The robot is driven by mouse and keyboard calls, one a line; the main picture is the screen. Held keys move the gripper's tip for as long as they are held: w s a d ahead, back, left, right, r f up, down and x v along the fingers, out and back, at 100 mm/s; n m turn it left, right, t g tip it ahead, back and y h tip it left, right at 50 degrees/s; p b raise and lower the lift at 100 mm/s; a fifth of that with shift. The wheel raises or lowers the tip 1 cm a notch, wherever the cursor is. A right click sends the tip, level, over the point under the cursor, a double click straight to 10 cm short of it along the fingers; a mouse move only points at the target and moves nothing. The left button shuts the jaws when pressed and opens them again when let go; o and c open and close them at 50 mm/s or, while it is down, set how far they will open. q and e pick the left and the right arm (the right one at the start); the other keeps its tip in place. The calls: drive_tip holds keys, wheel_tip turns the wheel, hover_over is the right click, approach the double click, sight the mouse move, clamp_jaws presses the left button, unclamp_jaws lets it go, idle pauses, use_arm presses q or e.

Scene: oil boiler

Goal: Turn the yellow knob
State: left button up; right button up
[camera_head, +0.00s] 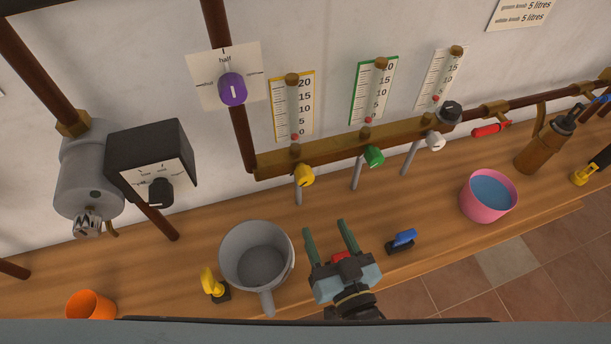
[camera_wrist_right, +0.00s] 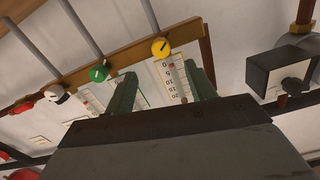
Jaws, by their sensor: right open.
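The yellow knob (camera_head: 304,175) sits on the brass manifold below the yellow-edged gauge (camera_head: 292,104) in the head view. It also shows in the right wrist view (camera_wrist_right: 160,47), above the space between my fingers. My right gripper (camera_head: 330,232) is open and empty, over the bench front, below and slightly right of the knob and apart from it. Its two green fingers also show in the right wrist view (camera_wrist_right: 161,88). My left gripper is in neither view.
The green knob (camera_head: 373,157) and white knob (camera_head: 435,141) share the manifold (camera_head: 335,147). A grey pot (camera_head: 257,256) stands left of my right gripper. A blue-handled item (camera_head: 401,240) and a pink bucket (camera_head: 488,197) lie to its right. A purple knob (camera_head: 232,89) is on the wall.

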sight(307, 182)
drive_tip(key=shift+t, duration=0.3)
drive_tip(key=x, duration=1.3)
drive_tip(key=shift+w+r+p, duration=0.1)
drive_tip(key=shift+w+p, duration=0.05)
drive_tip(key=shift+p, duration=0.15)
drive_tip(key=c, duration=1)
drive_tip(key=shift+o, duration=0.2)
drive_tip(key=shift+m, duration=0.3)
